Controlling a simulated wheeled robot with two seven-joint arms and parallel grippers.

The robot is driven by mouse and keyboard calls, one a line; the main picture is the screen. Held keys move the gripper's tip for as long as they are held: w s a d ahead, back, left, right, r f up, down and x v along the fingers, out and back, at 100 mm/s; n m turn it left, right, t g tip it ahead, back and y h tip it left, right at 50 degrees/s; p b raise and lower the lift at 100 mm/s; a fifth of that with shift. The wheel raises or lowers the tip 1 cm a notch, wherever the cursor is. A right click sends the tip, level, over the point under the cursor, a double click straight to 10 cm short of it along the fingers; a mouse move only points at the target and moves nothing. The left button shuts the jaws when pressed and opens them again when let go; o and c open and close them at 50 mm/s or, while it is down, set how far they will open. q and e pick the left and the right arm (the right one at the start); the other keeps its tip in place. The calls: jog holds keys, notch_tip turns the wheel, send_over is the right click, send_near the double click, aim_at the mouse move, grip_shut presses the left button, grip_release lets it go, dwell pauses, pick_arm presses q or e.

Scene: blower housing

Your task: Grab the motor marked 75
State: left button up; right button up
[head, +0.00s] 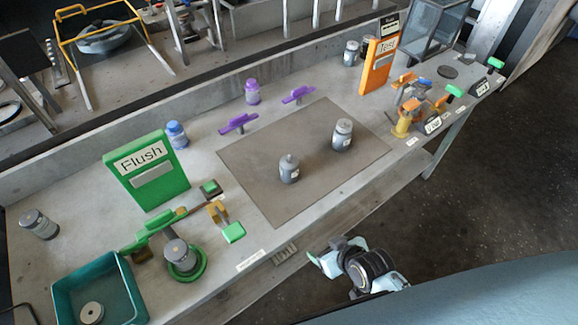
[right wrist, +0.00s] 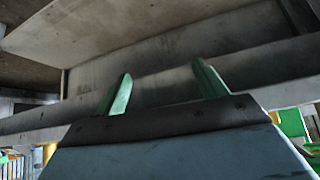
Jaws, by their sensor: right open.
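Two grey motors, a near one (head: 289,170) and a farther one (head: 342,136), stand upright on the dark mat (head: 262,200) on the bench. Other grey cylinders like them are one lying or tilted at the left (head: 40,224), one in a green ring fixture (head: 178,254) and one at the back (head: 351,54). Their labels are too small to read, so I cannot tell which is marked 75. My right gripper (head: 352,262) is in front of the bench edge, apart from the motors. In the right wrist view, its fingers (right wrist: 164,88) are spread and empty. My left gripper is not in view.
A green "Flush" sign (head: 146,170) and a teal bin (head: 60,295) are at the left. An orange sign (head: 377,66) and orange clamps (head: 404,122) are at the right. Floor is clear front right.

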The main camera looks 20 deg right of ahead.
jog(key=shift+t+y, duration=0.3)
jog(key=shift+t, duration=0.4)
jog(key=w+r, duration=0.1)
jog(key=r, duration=0.1)
jog(key=w+r, duration=0.1)
jog(key=r, duration=0.2)
jog(key=w+r, duration=0.1)
jog(key=r, duration=0.2)
jog(key=shift+a, duration=0.35)
jog(key=t, duration=0.4)
send_near(295, 171)
jog(key=shift+y, duration=0.3)
jog(key=x, duration=0.6)
jog(key=shift+w+d+f+b, duration=0.2)
jog(key=shift+w+d+b, duration=0.05)
jog(key=shift+d+b, duration=0.1)
jog(key=shift+a+b+x, duration=0.15)
jog(key=shift+b+x, duration=0.1)
jog(key=shift+x, duration=1.3)
jog(key=shift+a+b+x, duration=0.1)
jog(key=shift+b+x, duration=0.15)
jog(key=shift+x, duration=1.3)
jog(key=shift+r, duration=0.2)
jog(key=c, duration=1.3)
